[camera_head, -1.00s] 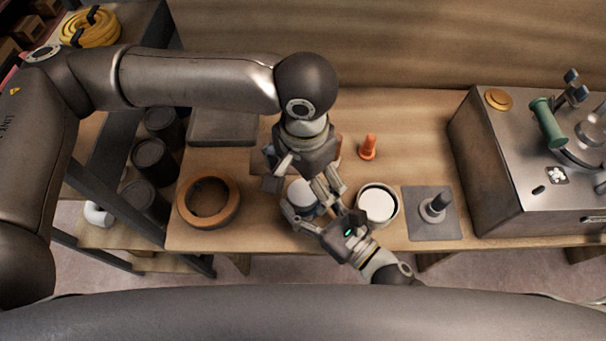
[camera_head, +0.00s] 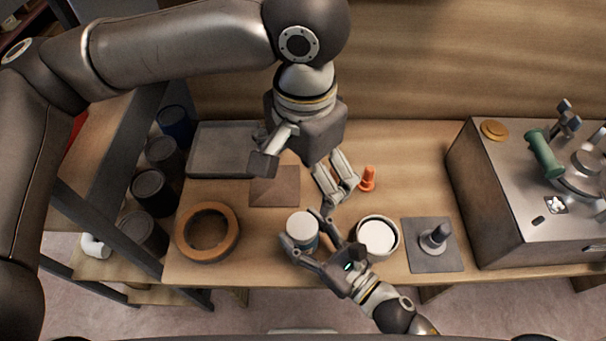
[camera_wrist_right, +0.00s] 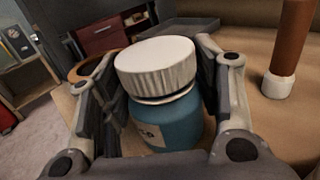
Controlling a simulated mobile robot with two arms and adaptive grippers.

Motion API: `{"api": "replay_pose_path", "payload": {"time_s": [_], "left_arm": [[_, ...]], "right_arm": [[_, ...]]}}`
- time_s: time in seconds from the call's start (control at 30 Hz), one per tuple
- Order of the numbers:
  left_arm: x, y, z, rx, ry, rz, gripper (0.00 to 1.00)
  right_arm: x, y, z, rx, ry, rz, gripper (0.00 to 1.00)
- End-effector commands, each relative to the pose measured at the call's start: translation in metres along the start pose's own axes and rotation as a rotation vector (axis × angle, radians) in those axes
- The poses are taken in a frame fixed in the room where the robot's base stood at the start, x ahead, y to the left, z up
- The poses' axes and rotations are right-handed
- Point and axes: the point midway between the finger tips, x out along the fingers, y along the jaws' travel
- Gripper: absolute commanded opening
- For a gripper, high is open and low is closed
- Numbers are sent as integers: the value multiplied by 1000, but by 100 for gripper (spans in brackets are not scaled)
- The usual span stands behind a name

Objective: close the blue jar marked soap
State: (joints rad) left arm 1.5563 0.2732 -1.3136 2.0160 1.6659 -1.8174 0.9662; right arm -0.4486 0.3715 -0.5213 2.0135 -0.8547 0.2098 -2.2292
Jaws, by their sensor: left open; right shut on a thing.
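The blue jar (camera_head: 304,244) stands on the workbench with a white ribbed lid (camera_head: 301,225) on its mouth. In the right wrist view the jar (camera_wrist_right: 175,122) shows part of a pale label, its wording mostly hidden. There the lid (camera_wrist_right: 155,66) sits over a pale neck ring, looking slightly tilted; I cannot tell whether it is screwed tight. My right gripper (camera_head: 306,237) is shut around the jar, one finger on each side. My left gripper (camera_head: 298,182) is open and empty, above and behind the jar, apart from the lid.
An orange cone-like piece (camera_head: 368,179) is near my left fingers. A wooden ring (camera_head: 180,235), a brown square (camera_head: 274,187), a grey tray (camera_head: 220,150) and a post on a plate (camera_head: 433,255) share the bench.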

Motion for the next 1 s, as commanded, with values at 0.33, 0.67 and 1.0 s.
{"api": "replay_pose_path", "payload": {"time_s": [0.33,0.67,1.0], "left_arm": [[0,0,0,0,0,0,98],[0,0,0,0,0,0,98],[0,0,0,0,0,0,98]], "right_arm": [[0,0,1,0,-2,0,83],[-1,0,0,0,0,0,83],[-37,0,-1,3,3,-1,83]]}}
